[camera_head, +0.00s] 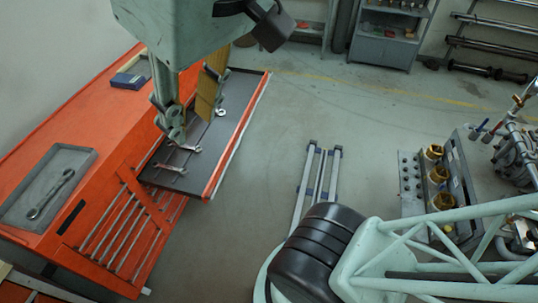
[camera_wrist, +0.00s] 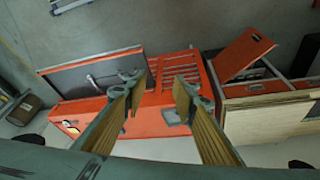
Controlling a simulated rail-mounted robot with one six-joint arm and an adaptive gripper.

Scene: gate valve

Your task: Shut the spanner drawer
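The spanner drawer (camera_head: 214,143) is pulled out from the right side of the orange tool cabinet (camera_head: 105,120). It has a dark liner and an orange front, and several spanners (camera_head: 182,147) lie in it. In the wrist view the open drawer (camera_wrist: 70,82) is at the upper left, with a spanner (camera_wrist: 93,83) visible. My gripper (camera_head: 192,118) hangs over the drawer in the head view and hides part of it. Its fingers (camera_wrist: 157,91) are spread apart with nothing between them. I cannot tell its exact height above the drawer.
A grey tray (camera_head: 86,157) with a large spanner (camera_head: 50,194) lies on the cabinet top, near a blue box (camera_head: 128,80). A stand with brass-coloured parts (camera_head: 437,174) and pipework (camera_head: 515,140) are at the right.

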